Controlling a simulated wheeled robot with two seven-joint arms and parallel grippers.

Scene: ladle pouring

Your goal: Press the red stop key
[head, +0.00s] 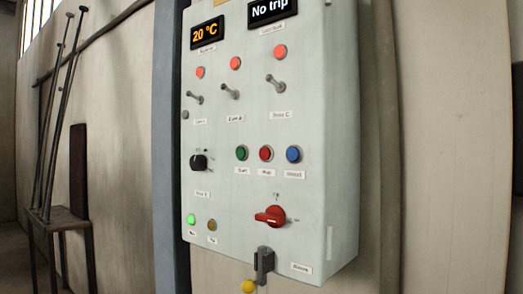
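The red stop key (266,153) is a round red button on the front of a pale grey control panel (314,130). It sits between a green button (241,152) and a blue button (293,154), with a small label below it that is too blurred to read surely. Neither of my grippers shows in the head view, and nothing covers the key.
Toggle levers (276,84) stick out above the buttons. A black knob (199,162), a red rotary switch (270,216) and a grey latch (263,265) with a yellow ball (248,286) are nearby. A stand with long rods (62,110) is at left.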

